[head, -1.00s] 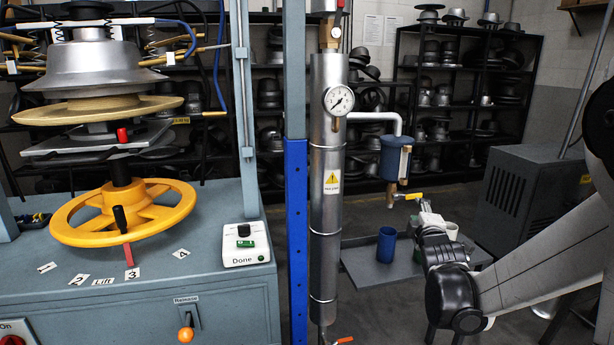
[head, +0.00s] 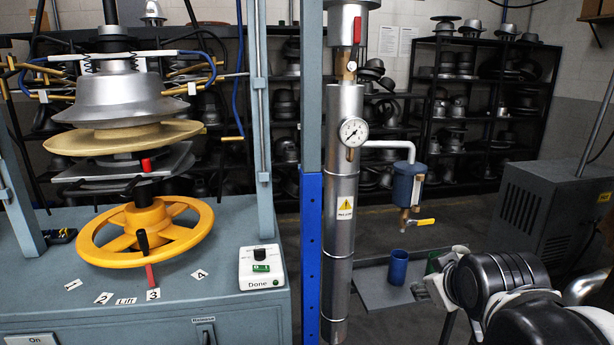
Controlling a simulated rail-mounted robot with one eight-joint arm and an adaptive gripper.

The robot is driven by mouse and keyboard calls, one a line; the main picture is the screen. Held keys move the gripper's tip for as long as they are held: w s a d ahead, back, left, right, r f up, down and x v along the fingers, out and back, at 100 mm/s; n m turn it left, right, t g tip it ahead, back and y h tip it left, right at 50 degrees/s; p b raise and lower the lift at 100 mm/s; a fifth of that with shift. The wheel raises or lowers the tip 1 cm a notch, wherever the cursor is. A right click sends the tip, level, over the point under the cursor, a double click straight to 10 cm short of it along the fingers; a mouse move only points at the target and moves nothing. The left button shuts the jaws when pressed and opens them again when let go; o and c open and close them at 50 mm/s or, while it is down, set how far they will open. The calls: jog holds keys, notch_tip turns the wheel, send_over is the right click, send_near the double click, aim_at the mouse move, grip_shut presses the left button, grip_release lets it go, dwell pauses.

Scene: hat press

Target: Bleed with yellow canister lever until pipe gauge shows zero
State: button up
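The pipe gauge (head: 353,132) is a round white dial on the silver vertical pipe (head: 341,220). Its dark needle seems to point to the lower left, but the exact reading is too small to tell. A blue canister (head: 408,186) hangs from a white side pipe to the right of the gauge. The yellow lever (head: 422,222) lies about level below the canister, pointing right. My gripper (head: 426,289) is below the lever and apart from it. It is small and partly hidden by my own arm, so its finger state is unclear.
A grey cabinet (head: 545,205) stands at right.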

jog(key=s+a+f+m+g+y+p, duration=0.1)
jog(key=s+a+m+g+p, duration=0.1)
jog(key=s, duration=1)
jog(key=shift+s+a+m+g, duration=0.25)
jog(key=shift+a+m+g, duration=0.35)
jog(key=shift+m, duration=0.3)
jog(key=shift+f, duration=0.1)
dwell(0.3)
